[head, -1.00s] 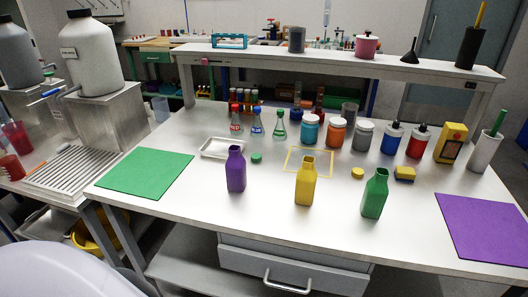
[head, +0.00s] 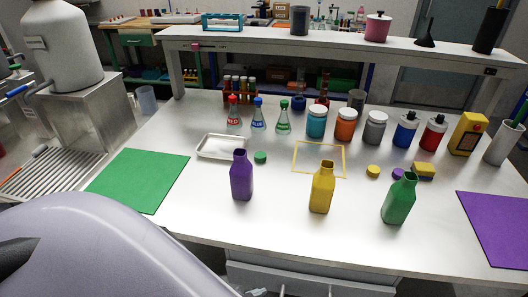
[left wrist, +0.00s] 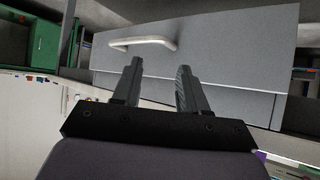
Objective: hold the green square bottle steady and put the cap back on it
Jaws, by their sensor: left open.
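The green square bottle (head: 399,200) stands upright and uncapped at the right front of the white table (head: 290,235). A green cap (head: 261,157) lies on the table behind the purple bottle (head: 241,176). A purple cap (head: 397,174) lies just behind the green bottle, partly hidden by it, and a yellow cap (head: 373,171) lies to its left. The yellow bottle (head: 321,190) stands uncapped in the middle. My left gripper (left wrist: 158,68) is open and empty in the left wrist view, in front of a grey drawer. My right gripper does not show.
A green mat (head: 140,180) lies at left and a purple mat (head: 497,225) at right. Jars and flasks line the back below a shelf (head: 330,45).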

